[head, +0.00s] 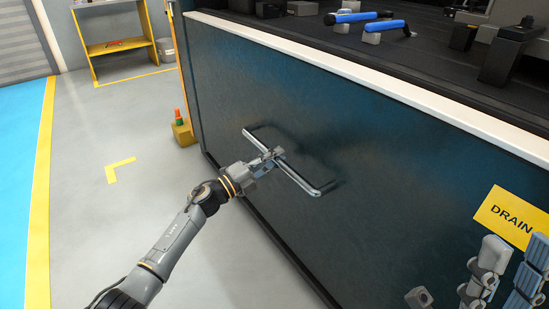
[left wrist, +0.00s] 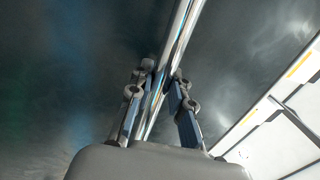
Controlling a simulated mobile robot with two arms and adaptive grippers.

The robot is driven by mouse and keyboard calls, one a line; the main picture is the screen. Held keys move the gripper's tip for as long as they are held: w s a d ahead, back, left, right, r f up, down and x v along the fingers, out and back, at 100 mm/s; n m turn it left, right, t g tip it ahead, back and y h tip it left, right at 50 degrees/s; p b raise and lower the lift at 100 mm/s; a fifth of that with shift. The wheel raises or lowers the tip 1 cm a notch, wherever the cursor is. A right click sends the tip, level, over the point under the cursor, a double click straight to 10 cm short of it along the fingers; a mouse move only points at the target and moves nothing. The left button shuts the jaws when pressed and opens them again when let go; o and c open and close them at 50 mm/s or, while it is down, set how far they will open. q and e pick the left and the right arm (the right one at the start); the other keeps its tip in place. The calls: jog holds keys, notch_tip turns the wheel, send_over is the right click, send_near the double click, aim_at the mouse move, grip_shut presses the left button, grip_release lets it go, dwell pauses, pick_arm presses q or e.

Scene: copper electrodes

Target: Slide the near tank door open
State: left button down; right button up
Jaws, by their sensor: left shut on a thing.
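The near tank door (head: 310,90) is a large dark blue-grey panel with a long silver bar handle (head: 303,181) on its face. My left gripper (head: 273,156) is shut on the handle near its middle. In the left wrist view the shiny handle bar (left wrist: 178,55) runs between the two fingers of the gripper (left wrist: 163,85). My right gripper (head: 518,243) shows only in part at the lower right of the head view, in front of the panel. Its two fingers stand apart with nothing visible between them.
A white ledge (head: 370,80) runs along the panel's top, with blue-handled tools (head: 350,17) on the dark surface behind. A yellow DRAIN sign (head: 512,215) is on the panel at the right. A yellow shelf (head: 118,43) stands at the back left.

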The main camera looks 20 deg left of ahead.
pick_arm(q)
jog(key=c, duration=1.3)
grip_release()
jog(key=shift+s+d+f, duration=0.1)
jog(key=shift+f, duration=0.15)
jog(key=shift+c, duration=0.2)
jog(key=shift+o, duration=0.7)
jog(key=shift+r, duration=0.2)
jog(key=v, duration=1.2)
jog(key=shift+f, duration=0.1)
